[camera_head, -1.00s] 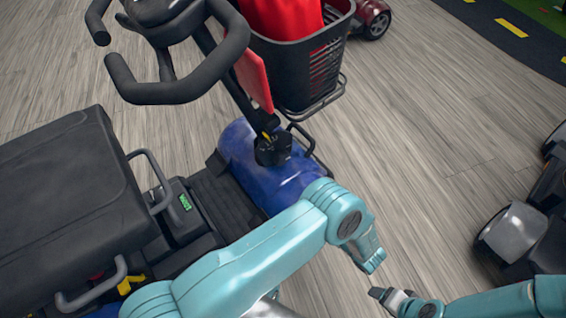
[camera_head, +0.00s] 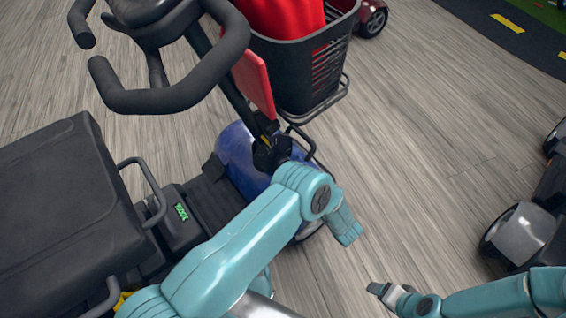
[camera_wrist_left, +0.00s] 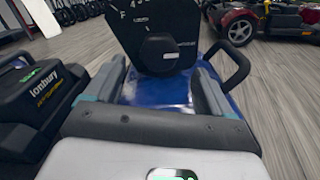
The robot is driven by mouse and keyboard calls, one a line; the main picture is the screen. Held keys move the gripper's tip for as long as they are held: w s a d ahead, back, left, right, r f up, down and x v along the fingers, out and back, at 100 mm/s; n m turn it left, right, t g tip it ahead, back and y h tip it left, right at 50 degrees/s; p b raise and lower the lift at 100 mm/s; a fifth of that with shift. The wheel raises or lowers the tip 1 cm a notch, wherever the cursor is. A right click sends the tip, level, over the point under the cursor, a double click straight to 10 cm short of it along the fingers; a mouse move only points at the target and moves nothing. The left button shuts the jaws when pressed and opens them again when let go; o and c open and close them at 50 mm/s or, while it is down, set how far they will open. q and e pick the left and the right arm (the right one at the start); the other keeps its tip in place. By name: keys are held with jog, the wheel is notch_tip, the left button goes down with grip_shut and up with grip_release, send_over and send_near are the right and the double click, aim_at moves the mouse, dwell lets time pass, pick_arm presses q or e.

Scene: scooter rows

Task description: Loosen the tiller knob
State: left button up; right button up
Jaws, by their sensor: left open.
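The black round knob (camera_wrist_left: 160,52) sits on a dark marked plate (camera_wrist_left: 128,28) straight ahead in the left wrist view. My left gripper (camera_wrist_left: 163,74) is open, with its two grey fingers apart on either side below the knob and nothing held between them. In the head view the dark knob area (camera_head: 266,152) is at the foot of the tiller, partly covered by my left arm, and the left fingers cannot be made out there. My right gripper (camera_head: 386,293) is at the lower right over the floor, away from the scooter; its jaw opening is unclear.
The blue scooter body (camera_head: 238,150) lies below the tiller. The handlebar (camera_head: 165,98), black basket (camera_head: 310,70) and red panel (camera_head: 254,82) stand above. A black seat (camera_head: 60,210) is at left. Another scooter (camera_head: 525,230) is at right, with clear floor between.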

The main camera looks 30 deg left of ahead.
pick_arm(q)
jog(key=x, duration=0.7)
jog(key=c, duration=1)
